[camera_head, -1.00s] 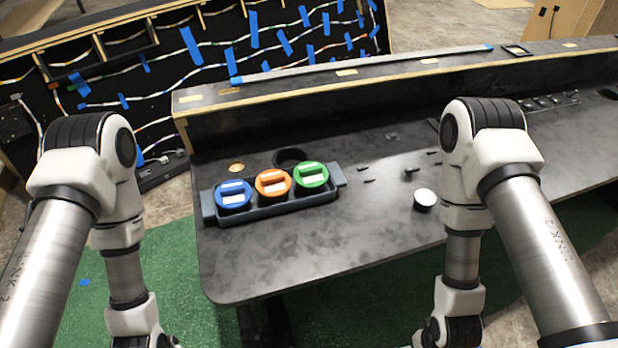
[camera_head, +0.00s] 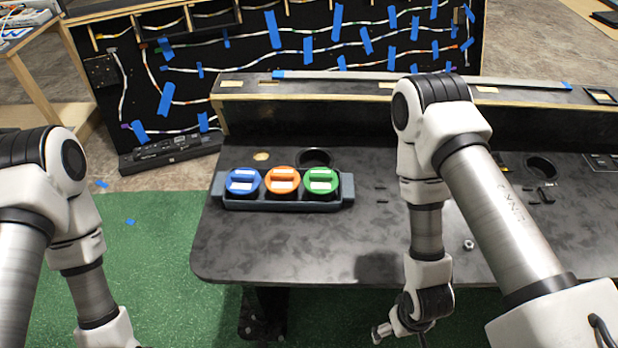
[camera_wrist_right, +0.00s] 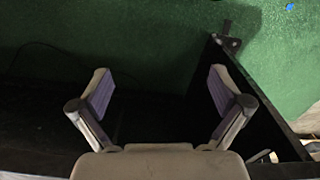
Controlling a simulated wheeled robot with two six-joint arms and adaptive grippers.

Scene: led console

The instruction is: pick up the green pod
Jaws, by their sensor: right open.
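The green pod (camera_head: 321,184) is a round container with a green rim, a green bar and a white label. It sits upright at the right end of a dark grey tray (camera_head: 346,190) on the black console top, beside an orange pod (camera_head: 282,183) and a blue pod (camera_head: 243,184). My right gripper (camera_wrist_right: 158,78) is open and empty in the right wrist view, over dark surfaces and green floor, with no pod in that view. In the head view the right arm's end hangs in front of the console's near edge, well away from the pod. My left gripper is out of view.
The console top (camera_head: 300,245) is clear in front of the tray. A round hole (camera_head: 314,157) lies behind it. A raised ledge (camera_head: 380,95) runs along the back.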

